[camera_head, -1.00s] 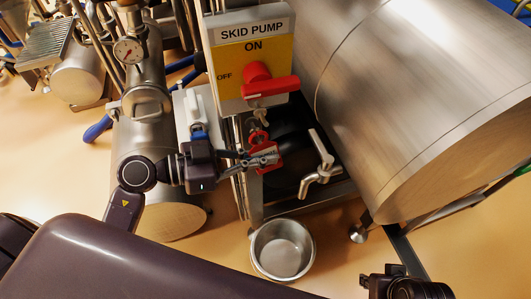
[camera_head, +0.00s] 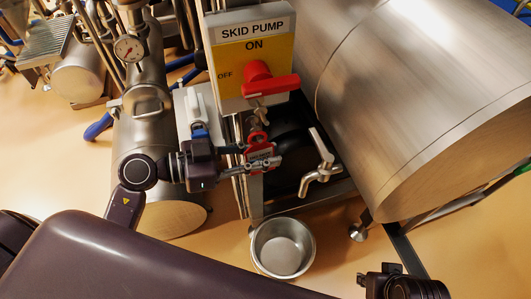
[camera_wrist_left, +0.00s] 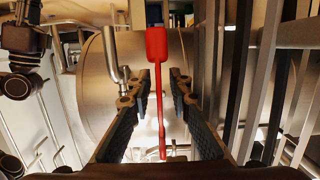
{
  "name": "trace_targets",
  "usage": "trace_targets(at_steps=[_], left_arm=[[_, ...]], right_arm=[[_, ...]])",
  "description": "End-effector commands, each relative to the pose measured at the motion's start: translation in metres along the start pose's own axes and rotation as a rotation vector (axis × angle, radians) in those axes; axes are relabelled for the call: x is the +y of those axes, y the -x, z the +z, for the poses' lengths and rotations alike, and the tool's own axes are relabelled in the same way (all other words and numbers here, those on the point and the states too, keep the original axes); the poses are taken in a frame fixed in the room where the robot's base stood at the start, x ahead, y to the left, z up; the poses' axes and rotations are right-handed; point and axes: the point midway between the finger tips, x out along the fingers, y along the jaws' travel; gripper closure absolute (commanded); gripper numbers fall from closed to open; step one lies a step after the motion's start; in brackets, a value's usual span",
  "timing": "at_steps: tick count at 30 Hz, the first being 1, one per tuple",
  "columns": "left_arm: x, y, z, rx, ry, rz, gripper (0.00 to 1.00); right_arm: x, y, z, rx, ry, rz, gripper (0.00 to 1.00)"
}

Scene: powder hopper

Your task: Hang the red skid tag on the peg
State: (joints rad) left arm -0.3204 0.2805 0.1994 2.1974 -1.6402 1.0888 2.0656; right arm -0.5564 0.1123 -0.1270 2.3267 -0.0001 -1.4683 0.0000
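The red skid tag (camera_head: 259,152) is upright below the skid pump switch box, its top close under the metal peg (camera_head: 262,115). I cannot tell whether its loop is around the peg. My left gripper (camera_head: 262,158) is open around the tag, with one finger on each side. In the left wrist view the tag (camera_wrist_left: 161,112) is a thin red strip, nearly edge-on, between the spread fingers (camera_wrist_left: 158,85), with gaps on both sides. Part of my right gripper (camera_head: 402,285) shows at the bottom edge, and its fingers are not clear.
The switch box (camera_head: 226,80) with its red handle (camera_head: 270,86) is just above the tag. A large steel drum (camera_head: 420,100) is on the right. A steel tap (camera_head: 318,170) and a steel bucket (camera_head: 282,248) are below right. A vertical steel vessel (camera_head: 143,130) is on the left.

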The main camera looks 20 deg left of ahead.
Motion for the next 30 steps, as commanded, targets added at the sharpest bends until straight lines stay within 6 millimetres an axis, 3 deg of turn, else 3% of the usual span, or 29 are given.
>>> trace_targets(at_steps=[9,13,24,30], left_arm=[[0.0,0.001,0.0,-0.001,0.0,0.0,0.75],[-0.001,0.01,0.001,-0.003,0.001,-0.002,0.75],[0.0,0.083,0.002,-0.005,0.002,-0.001,0.75],[0.0,0.111,0.001,-0.003,0.002,-0.001,0.75]], right_arm=[[0.002,0.001,0.002,-0.004,0.008,0.005,0.78],[0.002,0.001,0.002,-0.003,0.006,0.004,0.78],[0.002,0.0,0.001,-0.001,0.003,0.003,0.78],[0.002,0.0,0.001,-0.001,0.003,0.003,0.78]])
